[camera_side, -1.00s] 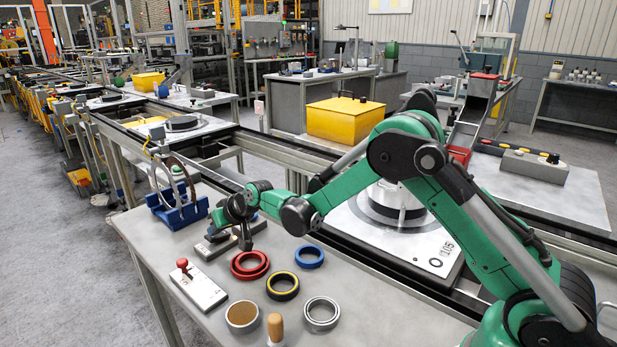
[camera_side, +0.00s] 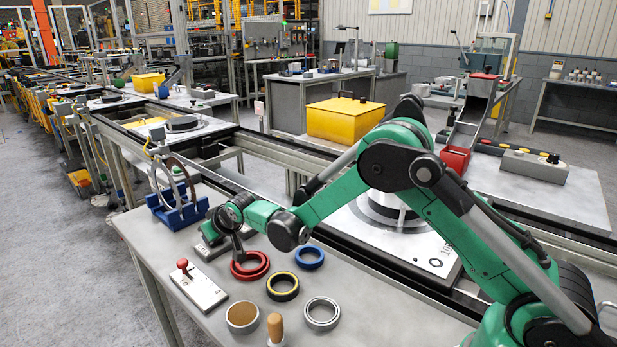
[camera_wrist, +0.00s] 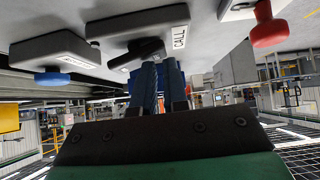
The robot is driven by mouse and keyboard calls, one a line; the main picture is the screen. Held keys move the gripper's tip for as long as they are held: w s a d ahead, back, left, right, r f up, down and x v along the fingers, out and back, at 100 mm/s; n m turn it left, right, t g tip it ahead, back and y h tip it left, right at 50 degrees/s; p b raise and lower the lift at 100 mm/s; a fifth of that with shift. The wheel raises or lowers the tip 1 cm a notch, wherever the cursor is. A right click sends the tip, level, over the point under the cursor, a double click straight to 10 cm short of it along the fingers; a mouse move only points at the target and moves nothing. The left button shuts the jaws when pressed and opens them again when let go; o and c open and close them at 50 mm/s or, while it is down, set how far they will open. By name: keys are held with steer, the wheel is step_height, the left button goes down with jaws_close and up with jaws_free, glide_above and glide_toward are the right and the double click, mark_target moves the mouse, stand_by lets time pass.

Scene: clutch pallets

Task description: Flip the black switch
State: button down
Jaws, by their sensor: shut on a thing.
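The black switch is a black lever (camera_wrist: 140,50) on a grey base labelled CALL (camera_wrist: 110,30), seen at the top middle of the wrist view. In the side view the base (camera_side: 206,252) shows beside my gripper, and the arm hides the lever. My gripper (camera_side: 238,250) points down at the base, between the blue rack and the red rings. In the wrist view my gripper (camera_wrist: 166,64) has its two fingers close together at the black lever. It is shut on the lever; the exact contact is partly hidden.
A red-handled switch (camera_side: 188,276) stands in front, and a blue-knobbed switch (camera_wrist: 50,77) lies on the other side. Red rings (camera_side: 250,266), a blue ring (camera_side: 310,257) and other rings lie to the right. A blue rack (camera_side: 178,213) holding large rings stands behind.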

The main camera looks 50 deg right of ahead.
steer(key=shift+s+d+f, duration=0.1)
steer(key=shift+f, duration=0.25)
steer(key=shift+d+r, duration=0.1)
steer(key=shift+d, duration=0.7)
steer(key=r, duration=0.1)
steer(key=a+r, duration=0.1)
steer(key=r, duration=0.1)
steer(key=a+r, duration=0.1)
steer(key=shift+r, duration=0.3)
steer(key=s+d+r+g, duration=0.1)
steer(key=s+r, duration=0.4)
steer(key=s, duration=0.4)
steer(key=s+d+r, duration=0.1)
steer(key=s+r, duration=0.3)
steer(key=s, duration=0.5)
steer(key=s+d+f+g, duration=0.1)
steer(key=s+f, duration=0.1)
steer(key=s, duration=0.6)
steer(key=shift+s+d, duration=0.15)
steer(key=shift+d, duration=0.15)
